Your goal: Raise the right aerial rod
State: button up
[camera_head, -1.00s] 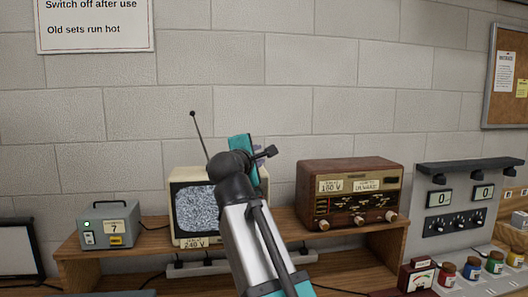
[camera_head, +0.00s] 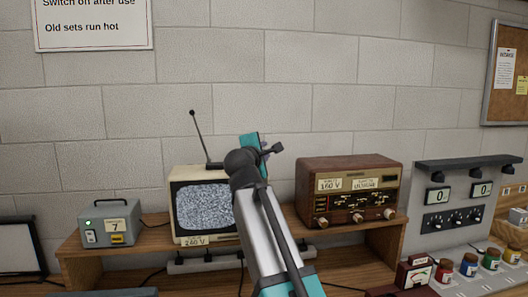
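The small cream television (camera_head: 174,210) stands on the wooden shelf, its screen (camera_head: 203,208) showing grey static. One thin aerial rod (camera_head: 200,136) with a ball tip rises from its top and leans to the left. The right aerial rod cannot be made out; my arm covers the right side of the set. My gripper (camera_head: 277,148) appears as a small dark shape at the arm's far end, above the right part of the television. Its fingers are too small and hidden to tell whether they are open or hold anything.
A brown wooden radio (camera_head: 350,172) stands close on the right. A grey box numbered 7 (camera_head: 92,233) is on the left, with shelf room between it and the television. A power strip (camera_head: 195,265) with cables lies below. The block wall (camera_head: 320,80) is behind.

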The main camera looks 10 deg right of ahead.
grip_shut()
dwell(1.2)
jog(key=shift+d, duration=0.2)
jog(key=shift+a, duration=0.2)
jog(key=shift+d, duration=0.15)
